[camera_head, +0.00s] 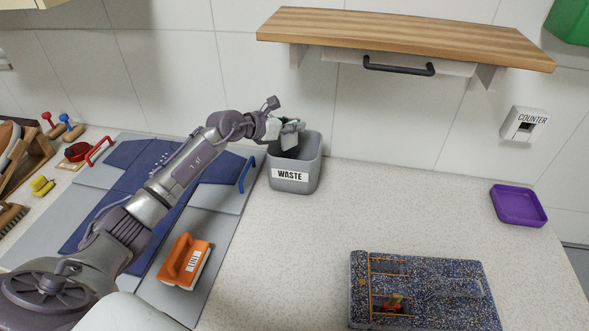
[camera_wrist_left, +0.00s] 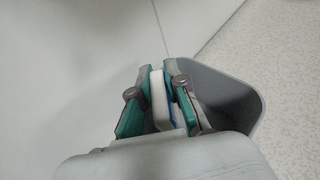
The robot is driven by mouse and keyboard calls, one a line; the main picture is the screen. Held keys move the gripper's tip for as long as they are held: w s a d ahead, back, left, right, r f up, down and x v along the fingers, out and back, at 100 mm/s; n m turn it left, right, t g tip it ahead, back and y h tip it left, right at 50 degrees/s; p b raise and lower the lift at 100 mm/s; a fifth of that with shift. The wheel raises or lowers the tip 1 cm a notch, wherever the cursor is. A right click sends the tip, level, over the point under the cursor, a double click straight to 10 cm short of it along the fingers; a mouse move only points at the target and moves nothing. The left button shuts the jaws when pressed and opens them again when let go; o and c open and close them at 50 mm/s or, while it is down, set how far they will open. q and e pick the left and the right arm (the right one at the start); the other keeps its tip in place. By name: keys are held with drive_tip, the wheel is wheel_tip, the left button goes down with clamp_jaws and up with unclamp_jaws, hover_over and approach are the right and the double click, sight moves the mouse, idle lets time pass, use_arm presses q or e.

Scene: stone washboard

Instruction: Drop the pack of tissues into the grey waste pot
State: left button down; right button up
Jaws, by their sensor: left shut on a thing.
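The grey waste pot (camera_head: 294,176) stands on the counter against the tiled wall, with a WASTE label on its front. My left gripper (camera_head: 290,128) is over the pot's mouth, towards its left back side. It is shut on the pack of tissues (camera_wrist_left: 161,98), which shows as a white and blue slab between the green finger pads in the left wrist view. The fingers hide most of the pack. In that view the pot (camera_wrist_left: 228,95) opens to the right of and below the gripper. My right gripper is not in view.
A dark speckled washboard (camera_head: 425,292) and a purple tray (camera_head: 518,205) are at right. A wooden shelf (camera_head: 400,35) hangs above. The counter's middle is clear.

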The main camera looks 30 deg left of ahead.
use_arm(q)
drive_tip(key=shift+f, duration=0.45)
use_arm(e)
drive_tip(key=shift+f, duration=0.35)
use_arm(q)
drive_tip(key=c, duration=1.2)
unclamp_jaws()
drive_tip(key=shift+o, duration=0.5)
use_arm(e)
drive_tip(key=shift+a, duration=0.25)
